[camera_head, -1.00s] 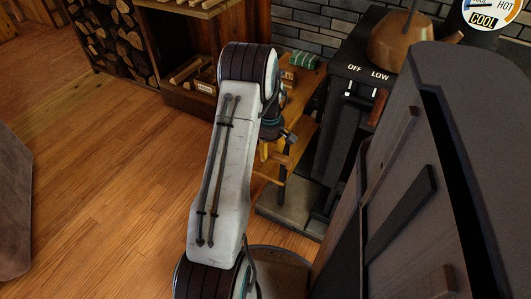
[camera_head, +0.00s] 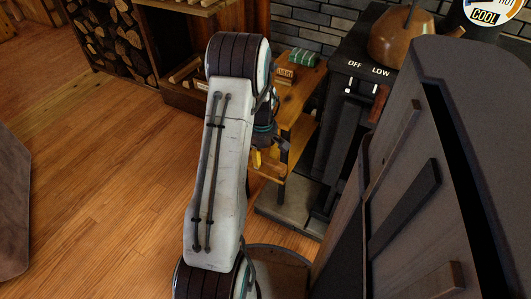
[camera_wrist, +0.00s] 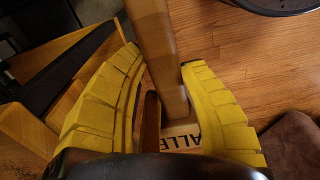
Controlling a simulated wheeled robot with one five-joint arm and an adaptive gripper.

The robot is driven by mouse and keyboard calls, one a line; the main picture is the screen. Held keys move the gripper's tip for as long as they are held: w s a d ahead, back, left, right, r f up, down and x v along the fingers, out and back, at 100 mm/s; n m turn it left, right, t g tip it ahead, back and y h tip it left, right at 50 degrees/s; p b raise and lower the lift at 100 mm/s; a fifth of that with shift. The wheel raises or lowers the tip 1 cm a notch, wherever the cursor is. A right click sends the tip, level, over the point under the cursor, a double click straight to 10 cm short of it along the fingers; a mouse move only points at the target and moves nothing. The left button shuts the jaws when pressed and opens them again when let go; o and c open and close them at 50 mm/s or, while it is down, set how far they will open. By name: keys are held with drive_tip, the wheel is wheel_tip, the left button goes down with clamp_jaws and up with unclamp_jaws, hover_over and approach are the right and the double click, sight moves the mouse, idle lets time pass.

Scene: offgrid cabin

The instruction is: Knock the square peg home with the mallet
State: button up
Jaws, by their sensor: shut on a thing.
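My gripper (camera_wrist: 162,60) is shut on the mallet (camera_wrist: 154,30), its yellow fingers closed on both sides of a square wooden handle. Pale wood with part of a dark label, "ALLE", shows low between the fingers. In the head view my gripper (camera_head: 266,160) is partly hidden behind my arm, beside the wooden bench (camera_head: 298,98), and the mallet cannot be made out there. A small labelled wooden block (camera_head: 285,74) and a green striped thing (camera_head: 302,57) are on the bench. I cannot pick out the square peg for sure.
A dark stove (camera_head: 345,100) with a copper kettle (camera_head: 392,40) stands right of the bench. A large dark cabinet-like body (camera_head: 430,150) fills the right side. A firewood rack (camera_head: 110,45) is at the back left. The wooden floor (camera_head: 100,180) at left is clear.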

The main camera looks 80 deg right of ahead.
idle(0.4)
drive_tip(key=shift+s+d+p, duration=0.25)
drive_tip(key=shift+d, duration=0.6)
drive_tip(key=shift+s+d+p, duration=0.2)
drive_tip(key=shift+s+d, duration=0.1)
drive_tip(key=shift+d, duration=0.55)
drive_tip(key=shift+s+d+p, duration=0.25)
drive_tip(key=shift+d, duration=0.6)
drive_tip(key=shift+w+a+b, duration=0.15)
drive_tip(key=shift+w+a, duration=0.1)
drive_tip(key=shift+a, duration=0.5)
drive_tip(key=shift+w+a+b, duration=0.2)
drive_tip(key=shift+a, duration=0.5)
drive_tip(key=shift+w+a+b, duration=0.15)
drive_tip(key=shift+w+a, duration=0.1)
drive_tip(key=shift+a, duration=0.5)
drive_tip(key=shift+s+d+p, duration=0.25)
drive_tip(key=shift+d, duration=0.6)
drive_tip(key=shift+s+d+p, duration=0.2)
drive_tip(key=shift+s+d, duration=0.1)
drive_tip(key=shift+d, duration=0.55)
drive_tip(key=shift+s+d+p, duration=0.25)
drive_tip(key=shift+d, duration=0.6)
drive_tip(key=shift+w+a+b, duration=0.2)
drive_tip(key=shift+a, duration=0.55)
drive_tip(key=shift+w+a+b, duration=0.15)
drive_tip(key=shift+w+a, duration=0.1)
drive_tip(key=shift+a, duration=0.45)
drive_tip(key=shift+w+a+b, duration=0.2)
drive_tip(key=shift+a, duration=0.55)
